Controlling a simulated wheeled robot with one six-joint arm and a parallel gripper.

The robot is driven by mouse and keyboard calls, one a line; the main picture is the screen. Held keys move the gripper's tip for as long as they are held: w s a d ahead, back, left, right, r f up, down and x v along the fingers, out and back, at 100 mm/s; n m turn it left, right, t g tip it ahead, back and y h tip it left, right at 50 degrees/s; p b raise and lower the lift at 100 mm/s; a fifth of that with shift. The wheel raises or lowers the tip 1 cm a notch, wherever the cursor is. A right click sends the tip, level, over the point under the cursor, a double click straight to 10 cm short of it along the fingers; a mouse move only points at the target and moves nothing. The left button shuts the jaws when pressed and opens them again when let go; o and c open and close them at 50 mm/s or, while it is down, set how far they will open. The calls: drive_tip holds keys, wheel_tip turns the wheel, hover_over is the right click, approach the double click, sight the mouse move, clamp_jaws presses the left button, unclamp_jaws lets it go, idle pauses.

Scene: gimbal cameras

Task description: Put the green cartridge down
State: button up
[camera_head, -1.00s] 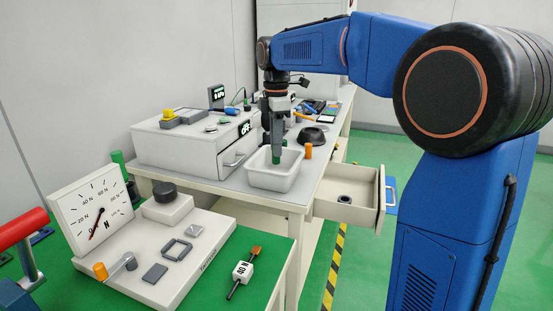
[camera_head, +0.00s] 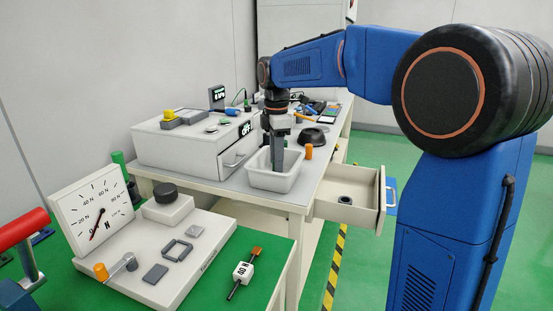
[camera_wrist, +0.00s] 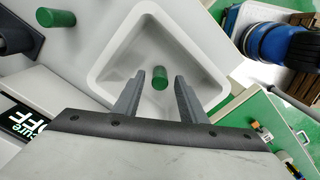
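The green cartridge (camera_wrist: 160,77) shows in the wrist view inside the white tray (camera_wrist: 110,68), between my fingertips. A gap shows on both sides of it, so my gripper (camera_wrist: 160,82) is open around it and not clamped on it. In the head view my gripper (camera_head: 278,168) reaches down into the tray (camera_head: 262,180), which stands on the bench. The cartridge cannot be made out there, hidden by the fingers or the tray wall. Whether it touches the tray floor is hard to tell.
An orange cylinder (camera_head: 308,152) stands right of the tray. A black round dish (camera_head: 312,136) lies behind it. A white box with a drawer (camera_head: 190,145) stands at left. An open drawer (camera_head: 350,200) juts out at right. Another green cylinder (camera_wrist: 55,17) stands apart.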

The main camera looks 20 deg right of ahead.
wheel_tip(320, 180, up, 12)
drive_tip(key=shift+r, duration=0.15)
idle(0.6)
drive_tip(key=s+d+f+m+t, duration=0.1)
drive_tip(key=s+d+f+m, duration=0.25)
drive_tip(key=s, duration=0.55)
drive_tip(key=s+d+f+m+t, duration=0.15)
drive_tip(key=s+f+m, duration=0.3)
drive_tip(key=s, duration=0.45)
drive_tip(key=s+d+f+m+t, duration=0.2)
drive_tip(key=s+f+m, duration=0.7)
drive_tip(key=s+f, duration=0.6)
drive_tip(key=shift+s+d+f+m, duration=0.2)
drive_tip(key=shift+s+d+m, duration=0.1)
drive_tip(key=shift+s+d, duration=0.15)
